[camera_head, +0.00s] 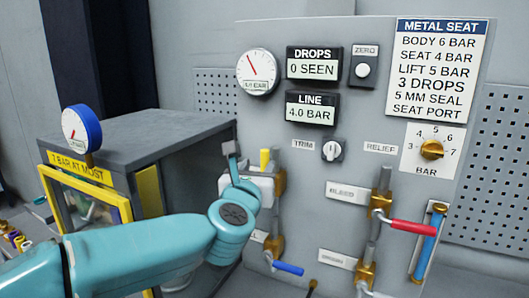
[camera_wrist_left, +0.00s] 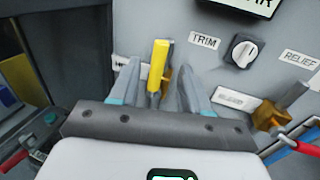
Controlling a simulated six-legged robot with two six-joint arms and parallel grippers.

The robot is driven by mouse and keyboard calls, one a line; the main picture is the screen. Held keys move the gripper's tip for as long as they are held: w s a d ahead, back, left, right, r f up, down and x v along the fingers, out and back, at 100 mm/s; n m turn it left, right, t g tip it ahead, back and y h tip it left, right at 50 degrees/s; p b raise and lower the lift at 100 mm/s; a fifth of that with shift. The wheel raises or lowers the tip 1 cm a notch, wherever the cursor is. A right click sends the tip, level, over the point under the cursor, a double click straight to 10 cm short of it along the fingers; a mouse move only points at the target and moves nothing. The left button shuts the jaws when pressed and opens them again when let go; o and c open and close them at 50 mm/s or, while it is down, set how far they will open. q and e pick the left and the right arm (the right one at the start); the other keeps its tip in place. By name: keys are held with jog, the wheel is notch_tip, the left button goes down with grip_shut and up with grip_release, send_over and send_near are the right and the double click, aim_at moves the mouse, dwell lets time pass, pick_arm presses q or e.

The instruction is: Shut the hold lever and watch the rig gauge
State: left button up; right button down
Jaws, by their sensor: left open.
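The hold lever, by its partly hidden label starting with H, has a yellow handle (camera_head: 264,158) standing upright on a brass valve on the grey panel. In the left wrist view the yellow handle (camera_wrist_left: 158,65) rises between the fingers of my left gripper (camera_wrist_left: 160,80). The gripper is open, and no finger clearly touches the handle. In the head view the gripper (camera_head: 246,168) hides part of the valve. Two gauges show: a white one (camera_head: 258,72) on the panel and a blue-rimmed one (camera_head: 76,130) on the box; which is the rig gauge I cannot tell. My right gripper is out of view.
A red lever (camera_head: 412,227) and a blue lever (camera_head: 288,268) stick out to the right below. The line display (camera_head: 311,108) reads 4.0 BAR; the drops display (camera_head: 314,65) reads 0 SEEN. A grey box with a yellow frame (camera_head: 88,182) stands at left.

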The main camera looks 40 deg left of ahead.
aim_at(263, 157)
pick_arm(q)
jog(key=p+x, duration=0.1)
jog(key=x, duration=0.5)
jog(key=shift+w+f, duration=0.1)
jog(key=shift+w, duration=0.15)
jog(key=shift+w+a+p, duration=0.3)
jog(key=shift+w+p, duration=0.1)
jog(key=shift+w+a, duration=0.15)
jog(key=shift+a, duration=0.05)
jog(key=shift+w+a+f, duration=0.1)
jog(key=shift+w, duration=0.25)
jog(key=shift+s, duration=0.15)
jog(key=c, duration=0.4)
grip_shut()
